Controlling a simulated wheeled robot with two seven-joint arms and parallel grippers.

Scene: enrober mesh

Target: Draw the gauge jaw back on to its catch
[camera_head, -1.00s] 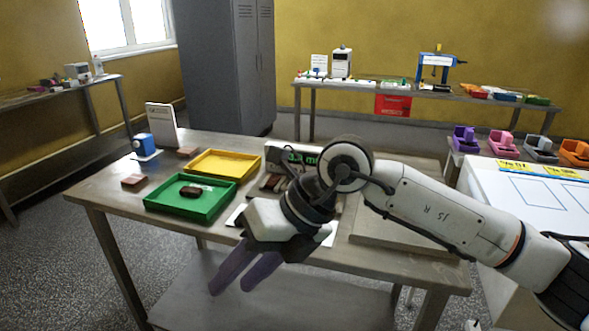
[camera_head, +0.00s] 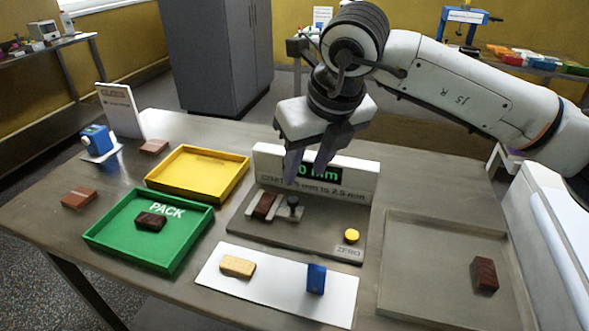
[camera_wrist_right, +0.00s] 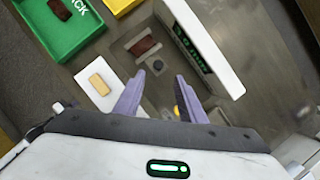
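The gauge (camera_head: 300,235) stands on the table with a lit display panel (camera_head: 268,160) at its back. A brown bar (camera_head: 264,206) lies between its light jaw pieces. My right gripper (camera_head: 306,170) hangs above the gauge, in front of the panel, pointing down. Its purple fingers (camera_wrist_right: 158,82) are apart with nothing between them. The catch cannot be made out. My left gripper is out of view.
A yellow button (camera_head: 351,236) is on the gauge's front right. A white mat (camera_head: 270,289) in front holds a tan bar and a blue block. Green (camera_head: 105,237) and yellow (camera_head: 212,192) trays stand left. A grey tray (camera_head: 420,300) with a brown block is at right.

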